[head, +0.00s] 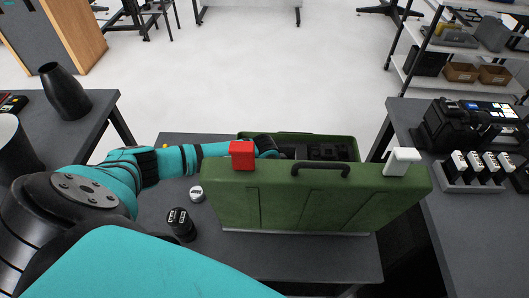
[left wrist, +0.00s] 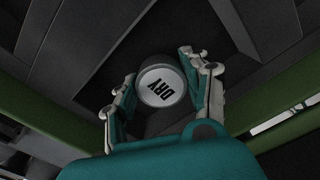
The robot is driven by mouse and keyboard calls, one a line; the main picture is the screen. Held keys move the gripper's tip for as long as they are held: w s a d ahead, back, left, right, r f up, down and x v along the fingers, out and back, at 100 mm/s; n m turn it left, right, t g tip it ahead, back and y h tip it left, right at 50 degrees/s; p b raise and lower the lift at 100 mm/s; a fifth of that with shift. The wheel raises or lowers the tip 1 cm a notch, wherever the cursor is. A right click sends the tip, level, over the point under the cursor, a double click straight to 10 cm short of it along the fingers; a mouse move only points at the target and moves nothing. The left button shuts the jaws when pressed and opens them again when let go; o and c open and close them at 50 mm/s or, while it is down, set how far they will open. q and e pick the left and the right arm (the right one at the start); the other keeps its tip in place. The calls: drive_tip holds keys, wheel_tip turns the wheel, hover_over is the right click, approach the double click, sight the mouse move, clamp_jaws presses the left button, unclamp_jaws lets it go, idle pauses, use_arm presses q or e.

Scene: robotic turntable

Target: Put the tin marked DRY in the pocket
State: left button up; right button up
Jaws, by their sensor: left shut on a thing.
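The tin marked DRY (left wrist: 162,86) is dark with a white top and black letters. In the left wrist view it sits between the fingers of my left gripper (left wrist: 157,65), which is shut on it. A dark, angular recess (left wrist: 110,68) lies around and beneath the tin; I cannot tell whether the tin touches its floor. In the head view my left gripper (head: 266,146) reaches into the open green case (head: 345,139), behind its raised lid (head: 315,205). The tin is hidden there. My right gripper is not in view.
A black tin (head: 181,225) and a small white-topped tin (head: 196,194) stand on the table left of the case. The raised lid, with a red latch (head: 242,155) and white latch (head: 402,161), blocks the near side. A right-hand bench (head: 450,220) holds equipment.

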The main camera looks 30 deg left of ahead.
use_arm(q)
drive_tip(key=shift+f, duration=0.9)
drive_tip(key=shift+f, duration=0.15)
drive_tip(key=o, duration=1.1)
drive_tip(key=shift+o, duration=0.2)
wheel_tip(320, 180, up, 12)
drive_tip(key=shift+r+b, duration=0.2)
drive_tip(key=shift+b, duration=0.25)
